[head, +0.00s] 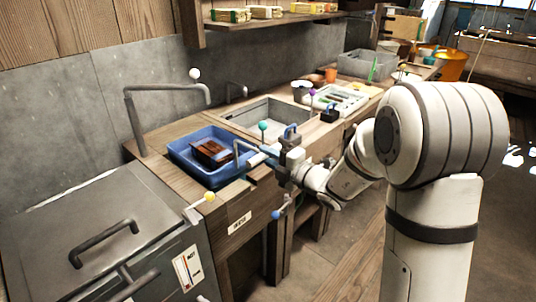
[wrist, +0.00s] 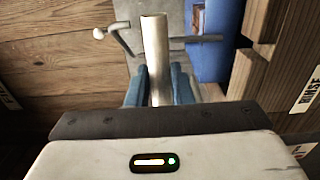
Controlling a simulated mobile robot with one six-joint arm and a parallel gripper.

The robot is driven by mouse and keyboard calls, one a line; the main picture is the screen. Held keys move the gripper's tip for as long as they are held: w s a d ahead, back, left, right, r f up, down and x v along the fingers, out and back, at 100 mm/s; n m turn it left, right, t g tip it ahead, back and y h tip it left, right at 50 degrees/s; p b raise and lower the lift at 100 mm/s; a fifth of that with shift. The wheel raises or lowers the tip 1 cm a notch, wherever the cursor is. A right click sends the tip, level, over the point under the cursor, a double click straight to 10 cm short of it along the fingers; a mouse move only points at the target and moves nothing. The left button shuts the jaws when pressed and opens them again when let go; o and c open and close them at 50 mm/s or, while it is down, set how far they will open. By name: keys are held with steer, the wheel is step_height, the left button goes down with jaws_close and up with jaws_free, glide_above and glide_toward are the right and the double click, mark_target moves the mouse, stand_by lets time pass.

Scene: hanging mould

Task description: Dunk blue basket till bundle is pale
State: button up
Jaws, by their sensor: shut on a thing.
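A blue tub (head: 180,150) sits on the wooden counter at the left of the head view. A dark reddish-brown bundle (head: 210,153) lies inside it; whether a separate basket holds it I cannot tell. My gripper (head: 268,152) is just right of the tub. Its blue fingers (wrist: 160,85) are shut on a pale bar (wrist: 155,45), which stands out between them in the wrist view. A thin grey rod (head: 237,155) runs from near the gripper toward the tub. The tub also shows in the wrist view (wrist: 208,45), right of the bar.
A grey tap (head: 165,90) with a white knob arches behind the tub. A lidded metal unit (head: 100,235) stands at the front left. A grey sink (head: 262,112) lies behind the gripper. A RINSE label (wrist: 305,92) is on the counter front. Floor is open below right.

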step_height(320, 180, down, 14)
steer(key=b, duration=0.7)
steer(key=shift+f+b, duration=0.15)
steer(key=shift+b, duration=0.2)
steer(key=shift+s+f, duration=0.1)
steer(key=shift+f, duration=0.25)
steer(key=shift+o, duration=1)
steer(key=shift+f, duration=0.2)
steer(key=shift+o, duration=0.3)
step_height(320, 180, up, 16)
steer(key=p, duration=1.4)
steer(key=shift+r, duration=0.1)
steer(key=shift+c, duration=1.3)
